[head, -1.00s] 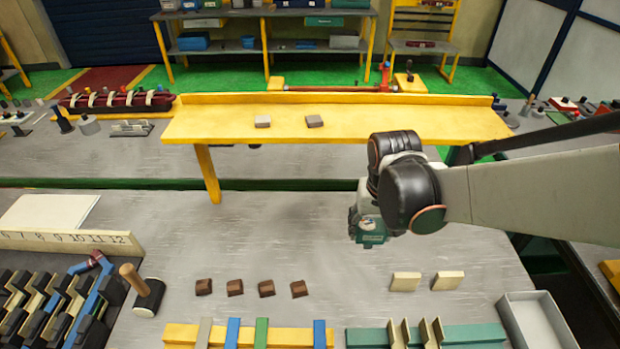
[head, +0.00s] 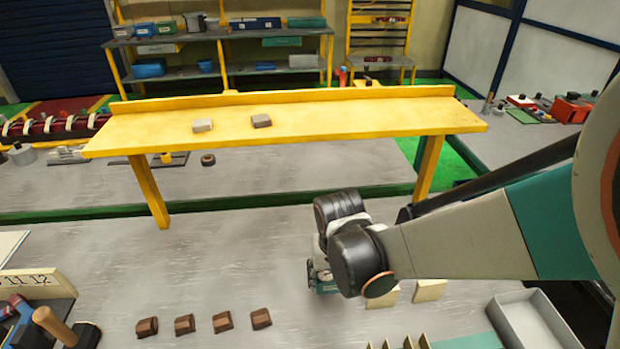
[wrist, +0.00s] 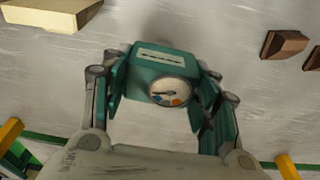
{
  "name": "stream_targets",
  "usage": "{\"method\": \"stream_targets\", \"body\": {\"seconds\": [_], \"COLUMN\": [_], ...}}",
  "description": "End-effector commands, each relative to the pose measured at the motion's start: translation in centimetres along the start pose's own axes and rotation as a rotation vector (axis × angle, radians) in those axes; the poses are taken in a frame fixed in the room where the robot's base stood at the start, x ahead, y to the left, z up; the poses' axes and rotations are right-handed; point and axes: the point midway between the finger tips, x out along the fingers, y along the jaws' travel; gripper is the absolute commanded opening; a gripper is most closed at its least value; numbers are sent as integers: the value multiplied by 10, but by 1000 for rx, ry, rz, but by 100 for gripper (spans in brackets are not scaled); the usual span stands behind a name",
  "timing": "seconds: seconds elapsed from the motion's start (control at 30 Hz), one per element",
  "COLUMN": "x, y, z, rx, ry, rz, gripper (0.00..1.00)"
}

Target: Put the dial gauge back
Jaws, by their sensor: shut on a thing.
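The dial gauge (wrist: 165,92) is a teal block with a round white dial and a pale slot on top. In the wrist view it sits between the two teal fingers of my gripper (wrist: 162,80), which is shut on it. In the head view my gripper (head: 322,278) is over the grey table (head: 240,270), near two cream blocks (head: 430,290). My own wrist hides most of the gauge there. I cannot tell how high it is above the table.
A raised yellow shelf (head: 350,118) with two small blocks (head: 262,121) stands behind the table. Several brown blocks (head: 222,322) lie at the front left. A mallet (head: 55,325) lies at the lower left. An open grey tray (head: 540,320) is at the lower right.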

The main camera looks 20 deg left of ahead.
Motion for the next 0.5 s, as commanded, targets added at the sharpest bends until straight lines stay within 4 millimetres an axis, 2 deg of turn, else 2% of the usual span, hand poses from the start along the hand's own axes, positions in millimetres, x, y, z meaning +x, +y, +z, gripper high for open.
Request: {"method": "stream_targets", "body": {"seconds": [0.03,0.17,0.5], "x": [0,12,13], "y": [-20,-23,-22], "z": [30,35,34], "rx": [-45,-44,-41], "ry": [-5,-5,-5], "rz": [-13,-12,-12], "gripper": [31,31,31]}}
